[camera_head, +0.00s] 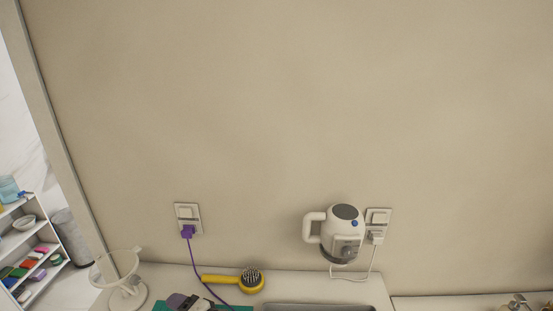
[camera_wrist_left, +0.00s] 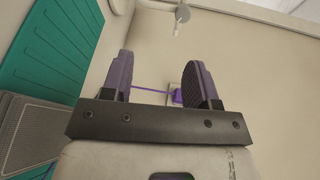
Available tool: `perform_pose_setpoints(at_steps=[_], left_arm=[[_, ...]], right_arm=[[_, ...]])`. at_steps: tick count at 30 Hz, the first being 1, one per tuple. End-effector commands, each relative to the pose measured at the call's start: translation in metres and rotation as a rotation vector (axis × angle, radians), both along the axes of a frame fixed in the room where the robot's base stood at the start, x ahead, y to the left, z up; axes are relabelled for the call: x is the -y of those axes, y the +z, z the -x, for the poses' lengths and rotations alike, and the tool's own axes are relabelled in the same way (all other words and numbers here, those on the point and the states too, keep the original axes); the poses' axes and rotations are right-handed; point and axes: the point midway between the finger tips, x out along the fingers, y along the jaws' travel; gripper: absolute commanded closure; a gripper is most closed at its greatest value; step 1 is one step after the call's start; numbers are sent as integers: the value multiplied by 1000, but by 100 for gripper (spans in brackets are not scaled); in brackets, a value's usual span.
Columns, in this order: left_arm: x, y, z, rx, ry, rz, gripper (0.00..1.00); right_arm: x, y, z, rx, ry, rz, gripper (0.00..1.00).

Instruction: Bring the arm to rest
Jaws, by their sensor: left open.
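My left gripper (camera_wrist_left: 160,75) shows in the left wrist view with its two purple-grey fingers wide apart. Nothing is held between them. Beyond the fingers, a purple plug (camera_wrist_left: 177,97) sits at a wall outlet, with its purple cord running left. In the head view the same purple plug (camera_head: 187,231) is in the left wall outlet (camera_head: 188,212). Purple-grey shapes at the bottom edge of the head view look like my left fingertips, over a teal surface; most of that arm is out of frame. My right gripper is in neither view.
A yellow-handled brush (camera_head: 230,280) lies on the counter. A white stand with a ring (camera_head: 118,268) is at left. A white kettle-like appliance (camera_head: 341,233) is by the right outlet, above a sink edge (camera_head: 318,307). A shelf (camera_head: 30,245) stands far left. The upper wall is bare.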

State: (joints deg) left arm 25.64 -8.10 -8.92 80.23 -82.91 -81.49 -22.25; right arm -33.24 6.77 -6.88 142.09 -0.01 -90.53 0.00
Motion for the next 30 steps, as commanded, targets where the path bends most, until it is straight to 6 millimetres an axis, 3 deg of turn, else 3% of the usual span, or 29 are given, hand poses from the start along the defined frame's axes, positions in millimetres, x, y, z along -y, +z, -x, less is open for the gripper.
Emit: perform_pose_setpoints(at_steps=[4,8,10,13,17,21,24,30], left_arm=[[10,4,0,191,-16,351,46],[26,27,2,366,-59,688,46],[35,40,8,438,-97,857,46],[47,44,31,483,-157,1078,46],[63,31,87,452,-246,1318,46],[71,5,160,349,-304,1449,46],[68,-19,210,274,-284,1473,46],[55,-76,285,115,-160,1446,46]], right_arm=[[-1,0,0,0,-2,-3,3],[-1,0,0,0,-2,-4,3],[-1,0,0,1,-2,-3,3],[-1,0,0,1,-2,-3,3],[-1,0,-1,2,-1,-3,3],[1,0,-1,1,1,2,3],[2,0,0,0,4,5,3],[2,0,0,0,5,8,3]])
